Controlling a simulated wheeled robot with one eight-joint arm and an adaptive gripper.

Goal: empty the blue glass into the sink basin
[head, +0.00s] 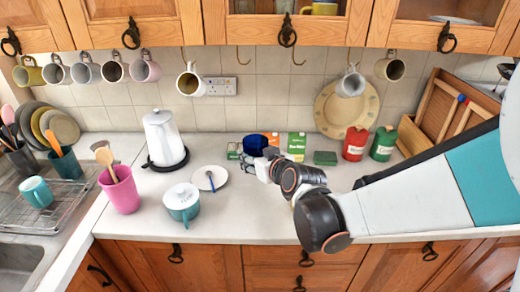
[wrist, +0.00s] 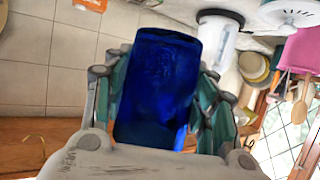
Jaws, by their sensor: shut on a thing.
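The blue glass (head: 255,144) is in the middle of the head view, near the back of the counter. My gripper (head: 265,153) is shut on it. In the wrist view the glass (wrist: 157,88) fills the space between the two green-grey fingers, which press on its sides. Its contents are not visible, and I cannot tell whether it is lifted clear of the counter. The sink basin (head: 16,262) is at the lower left of the head view, far from my gripper and only partly in frame.
A drying rack (head: 68,202) borders the basin. Mugs hang above. Small boxes (head: 296,146) stand just right of the glass.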

